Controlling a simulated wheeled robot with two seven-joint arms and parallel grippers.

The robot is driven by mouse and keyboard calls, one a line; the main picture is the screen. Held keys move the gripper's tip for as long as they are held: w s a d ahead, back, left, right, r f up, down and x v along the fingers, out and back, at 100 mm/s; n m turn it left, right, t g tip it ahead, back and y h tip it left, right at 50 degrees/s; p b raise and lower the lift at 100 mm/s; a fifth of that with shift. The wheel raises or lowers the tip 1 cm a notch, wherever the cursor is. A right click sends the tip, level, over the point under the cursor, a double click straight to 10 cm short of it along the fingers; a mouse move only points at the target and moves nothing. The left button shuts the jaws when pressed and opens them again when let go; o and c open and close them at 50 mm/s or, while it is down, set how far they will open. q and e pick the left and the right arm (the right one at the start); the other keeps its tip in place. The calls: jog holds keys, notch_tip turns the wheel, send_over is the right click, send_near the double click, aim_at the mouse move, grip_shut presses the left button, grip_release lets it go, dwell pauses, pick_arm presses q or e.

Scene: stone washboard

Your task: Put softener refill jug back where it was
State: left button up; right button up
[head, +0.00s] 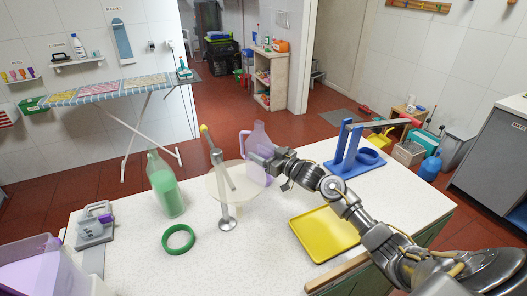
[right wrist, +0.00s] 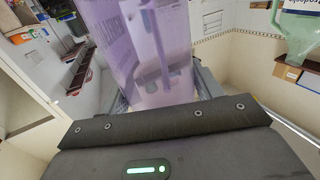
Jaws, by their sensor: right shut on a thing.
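The softener refill jug, which I take to be the translucent purple jug (head: 259,142), is upright at the right edge of a round cream disc (head: 216,190). My right gripper (head: 268,162) is shut on it from the right side. In the right wrist view the purple jug (right wrist: 140,45) fills the space between the fingers, and its label is only partly visible. I cannot tell whether its base touches the disc or hangs just above it. My left gripper is not in view.
A green jug (head: 165,188) and green ring (head: 179,239) are left. A blue stand (head: 352,160) is back right, a yellow tray (head: 325,234) front right. A grey device (head: 95,225) and purple-filled bin (head: 40,270) are far left.

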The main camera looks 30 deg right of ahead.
jog(key=shift+s+r, duration=0.1)
jog(key=o, duration=1.7)
jog(key=shift+f, duration=0.2)
jog(key=shift+c, duration=0.2)
jog(key=shift+r, duration=0.1)
jog(key=shift+r, duration=0.1)
jog(key=b+v, duration=0.2)
jog(key=v, duration=1)
